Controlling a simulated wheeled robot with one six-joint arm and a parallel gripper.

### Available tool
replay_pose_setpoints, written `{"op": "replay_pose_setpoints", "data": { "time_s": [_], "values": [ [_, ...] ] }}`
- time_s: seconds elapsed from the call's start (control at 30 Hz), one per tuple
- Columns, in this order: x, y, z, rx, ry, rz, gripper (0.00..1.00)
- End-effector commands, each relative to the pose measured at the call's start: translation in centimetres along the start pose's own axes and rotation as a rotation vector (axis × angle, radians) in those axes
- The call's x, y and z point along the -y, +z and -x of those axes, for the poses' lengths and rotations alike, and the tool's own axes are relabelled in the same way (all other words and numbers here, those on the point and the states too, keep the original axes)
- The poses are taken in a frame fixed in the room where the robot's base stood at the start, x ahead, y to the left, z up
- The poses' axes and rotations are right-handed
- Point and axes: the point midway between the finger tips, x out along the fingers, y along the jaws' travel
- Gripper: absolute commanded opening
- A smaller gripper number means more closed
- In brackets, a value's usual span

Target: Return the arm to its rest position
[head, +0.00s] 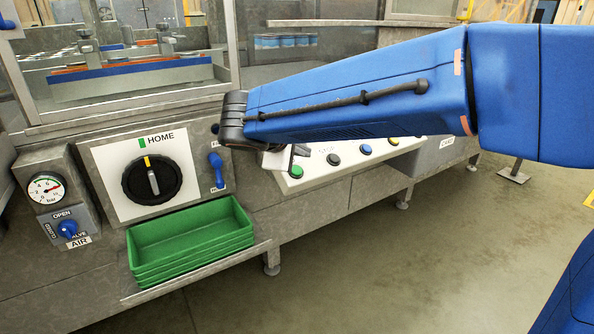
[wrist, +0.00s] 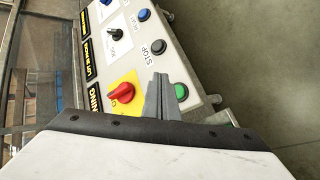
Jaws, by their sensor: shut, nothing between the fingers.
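My arm (head: 350,95) is blue and reaches in from the right across the front of the machine in the head view. Its end hides part of the button panel (head: 340,160). My gripper (wrist: 159,92) shows in the wrist view as two grey fingers, shut together with nothing between them. The fingers appear over the panel, between a red knob on a yellow plate (wrist: 122,93) and a green button (wrist: 181,91). I cannot tell how far the fingertips are from the panel.
A black HOME dial (head: 152,180), a pressure gauge (head: 45,189), and a blue valve handle (head: 69,229) are on the left. Stacked green trays (head: 190,243) sit on a ledge below. A window (head: 125,55) is behind. The floor (head: 420,270) at right is open.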

Motion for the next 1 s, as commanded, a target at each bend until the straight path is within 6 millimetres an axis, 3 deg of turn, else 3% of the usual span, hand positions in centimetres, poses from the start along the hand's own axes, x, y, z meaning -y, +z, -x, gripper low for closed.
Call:
{"op": "replay_pose_setpoints", "data": {
  "time_s": [0.17,0.27,0.43,0.7,1.0],
  "values": [
    [0.0,0.3,-0.1,0.003,-0.004,-0.005,0.0],
    [0.1,2.2,-0.7,0.015,-0.031,-0.033,0.0],
    [1.1,9.1,-2.4,0.06,-0.132,-0.147,0.0],
    [5.3,20.5,-3.6,0.123,-0.315,-0.39,0.0],
    [11.8,29.7,-2.3,0.162,-0.477,-0.692,0.0]
  ]
}}
